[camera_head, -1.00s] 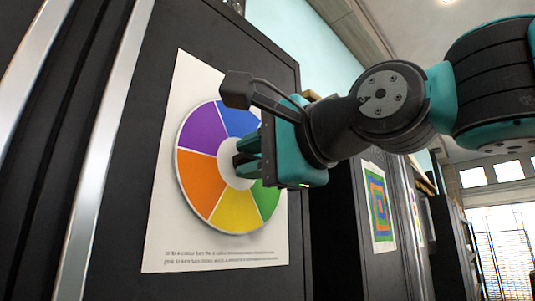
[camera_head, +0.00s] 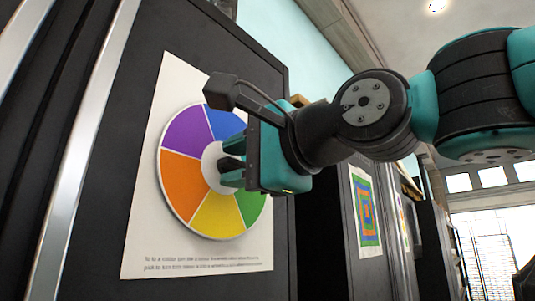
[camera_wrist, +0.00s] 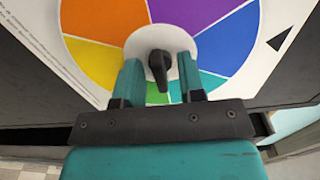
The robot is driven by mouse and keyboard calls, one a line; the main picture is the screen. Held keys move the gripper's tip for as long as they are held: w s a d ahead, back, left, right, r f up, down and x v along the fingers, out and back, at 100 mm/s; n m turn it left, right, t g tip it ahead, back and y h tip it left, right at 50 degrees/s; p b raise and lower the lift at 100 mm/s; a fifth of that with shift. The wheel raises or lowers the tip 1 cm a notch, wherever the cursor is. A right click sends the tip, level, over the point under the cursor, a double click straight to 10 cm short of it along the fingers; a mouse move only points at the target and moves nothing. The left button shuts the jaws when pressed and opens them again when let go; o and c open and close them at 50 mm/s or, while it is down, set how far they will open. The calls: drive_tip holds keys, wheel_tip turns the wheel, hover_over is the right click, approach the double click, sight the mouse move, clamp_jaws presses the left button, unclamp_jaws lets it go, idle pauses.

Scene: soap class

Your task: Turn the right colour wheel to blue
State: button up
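The colour wheel (camera_head: 185,185) hangs on a white poster (camera_head: 140,245) on a dark panel. In the head view, purple is upper left and blue upper right; the right edge is hidden by my gripper (camera_head: 222,162). In the wrist view, a black triangle (camera_wrist: 282,41) lies beside the blue segment (camera_wrist: 228,43). A black knob (camera_wrist: 160,68) stands on the white hub. My gripper, also in the wrist view (camera_wrist: 160,68), is open. Its teal fingers lie on either side of the knob, with visible gaps. I cannot tell how deep the knob sits between them.
A poster of nested coloured squares (camera_head: 366,212) hangs on another dark panel at the right. Another wheel poster (camera_head: 401,215) shows partly beyond it. A shiny metal upright (camera_head: 92,135) runs along the left of the wheel's panel.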

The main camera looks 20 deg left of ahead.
drive_tip(key=shift+d, duration=0.15)
drive_tip(key=b+v, duration=0.6)
drive_tip(key=v, duration=1.1)
drive_tip(key=w+d+f+n+h, duration=0.1)
drive_tip(key=w+d+f+h, duration=0.15)
drive_tip(key=f, duration=0.65)
drive_tip(key=w+d+f+n+g+h, duration=0.1)
drive_tip(key=w+f+n+h, duration=0.15)
drive_tip(key=f, duration=0.55)
drive_tip(key=w+d+f+n+h, duration=0.1)
drive_tip(key=w+d+f+h, duration=0.15)
drive_tip(key=f, duration=0.65)
drive_tip(key=s+d+f+n+g+h, duration=0.1)
drive_tip(key=s+d+f+n, duration=0.1)
drive_tip(key=f, duration=0.5)
drive_tip(key=s+d+f+n+g+h, duration=0.2)
drive_tip(key=s+d+f, duration=0.2)
drive_tip(key=f, duration=0.3)
drive_tip(key=s+d+f+n+g+h, duration=0.2)
drive_tip(key=s+d+f, duration=0.1)
drive_tip(key=f, duration=0.4)
drive_tip(key=shift+s+d+f, duration=0.2)
drive_tip(key=shift+s+d, duration=0.1)
drive_tip(key=shift+s, duration=0.35)
